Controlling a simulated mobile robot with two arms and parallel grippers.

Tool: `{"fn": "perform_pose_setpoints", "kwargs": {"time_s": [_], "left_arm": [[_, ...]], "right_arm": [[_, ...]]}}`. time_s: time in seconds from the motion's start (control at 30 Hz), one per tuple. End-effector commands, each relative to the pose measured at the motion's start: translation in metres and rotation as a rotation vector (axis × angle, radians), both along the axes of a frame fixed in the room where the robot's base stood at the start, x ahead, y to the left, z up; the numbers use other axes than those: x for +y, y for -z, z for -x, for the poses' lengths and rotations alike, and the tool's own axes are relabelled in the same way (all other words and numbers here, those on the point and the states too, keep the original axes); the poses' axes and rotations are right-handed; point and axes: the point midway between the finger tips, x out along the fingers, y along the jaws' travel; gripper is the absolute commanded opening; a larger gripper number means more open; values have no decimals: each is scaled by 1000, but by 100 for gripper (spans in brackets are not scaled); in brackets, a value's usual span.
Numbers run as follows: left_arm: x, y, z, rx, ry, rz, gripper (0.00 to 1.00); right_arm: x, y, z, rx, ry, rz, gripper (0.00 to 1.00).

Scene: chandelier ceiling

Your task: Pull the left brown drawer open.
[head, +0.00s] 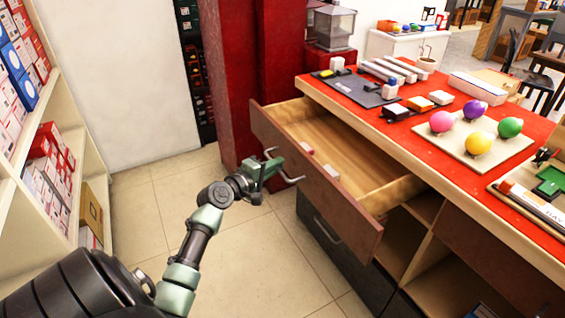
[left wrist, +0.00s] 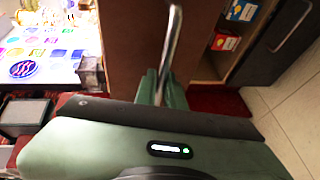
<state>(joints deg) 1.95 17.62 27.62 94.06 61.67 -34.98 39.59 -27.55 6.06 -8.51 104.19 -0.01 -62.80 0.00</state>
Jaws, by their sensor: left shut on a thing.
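The left brown drawer (head: 315,186) stands well out from the counter in the head view, with its pale wooden inside showing. Two small light blocks lie inside it near the front panel. My left gripper (head: 272,168) is at the drawer front, shut on the metal handle (head: 291,179). In the left wrist view the handle (left wrist: 174,45) runs up from between the green fingers (left wrist: 152,88). The brown drawer front fills the middle behind it. My right gripper is not in view.
The red-topped counter (head: 345,98) carries colored balls on a board, small boxes and a dark tray. A dark drawer (head: 322,232) is below the brown one. White shelves (head: 92,150) with boxes stand at left. Tiled floor (head: 150,205) lies free between.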

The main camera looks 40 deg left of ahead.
Motion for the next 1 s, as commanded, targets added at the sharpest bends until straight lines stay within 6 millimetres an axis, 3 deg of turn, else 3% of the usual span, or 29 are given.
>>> {"fn": "perform_pose_setpoints", "kwargs": {"time_s": [0.37, 0.4, 0.47, 0.8, 0.93, 1.0], "left_arm": [[-1, 2, 2, 4, 3, 1, 0], [-1, 2, 2, 4, 3, 1, 18], [0, 2, 2, 3, 3, 2, 32], [0, 0, 4, 1, 1, 0, 32], [1, -2, 18, 3, 0, 0, 32], [0, -5, 31, 4, 1, -1, 32]], "right_arm": [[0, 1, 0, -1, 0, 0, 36], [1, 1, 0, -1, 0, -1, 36], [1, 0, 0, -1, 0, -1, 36], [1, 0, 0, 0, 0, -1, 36], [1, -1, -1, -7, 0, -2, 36], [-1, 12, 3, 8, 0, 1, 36]]}}
